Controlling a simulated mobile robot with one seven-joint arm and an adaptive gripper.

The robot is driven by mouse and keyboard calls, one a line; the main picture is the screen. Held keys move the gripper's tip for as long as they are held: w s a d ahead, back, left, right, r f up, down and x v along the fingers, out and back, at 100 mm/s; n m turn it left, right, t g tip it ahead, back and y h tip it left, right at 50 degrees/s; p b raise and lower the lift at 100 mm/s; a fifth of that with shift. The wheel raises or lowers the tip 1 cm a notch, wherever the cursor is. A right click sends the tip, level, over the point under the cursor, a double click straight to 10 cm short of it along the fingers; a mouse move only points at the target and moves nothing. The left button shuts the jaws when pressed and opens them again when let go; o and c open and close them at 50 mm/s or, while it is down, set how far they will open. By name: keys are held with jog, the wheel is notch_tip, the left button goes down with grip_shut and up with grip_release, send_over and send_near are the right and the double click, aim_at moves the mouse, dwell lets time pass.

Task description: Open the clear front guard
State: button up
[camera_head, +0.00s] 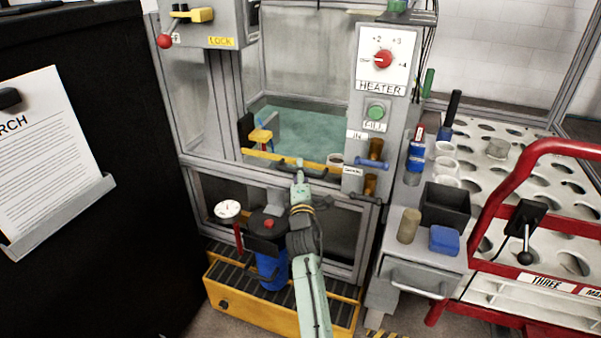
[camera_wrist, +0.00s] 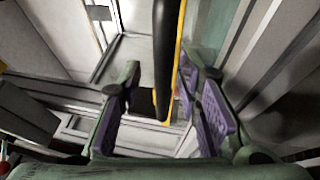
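The clear front guard (camera_head: 305,75) is in the upper middle of the head view, in a grey-framed machine; a teal floor shows inside. A long yellow bar (camera_head: 262,154) runs across its lower edge. My gripper (camera_head: 299,165) is at this bar, right of its middle. In the wrist view, my gripper (camera_wrist: 160,85) is open, with purple-padded fingers on either side of a black and yellow bar (camera_wrist: 167,60). Gaps show between the bar and the fingers, so it is not clamped. I cannot tell exactly how far the guard stands open.
A yellow LOCK lever (camera_head: 195,15) with a red knob is at upper left. The HEATER panel (camera_head: 385,65) stands right of the guard. A blue canister (camera_head: 270,268) and gauge (camera_head: 228,210) are below. A red rail (camera_head: 490,220) is at right, a black panel (camera_head: 110,230) at left.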

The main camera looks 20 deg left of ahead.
jog(key=shift+r, duration=0.1)
notch_tip(320, 180, up, 10)
dwell(0.4)
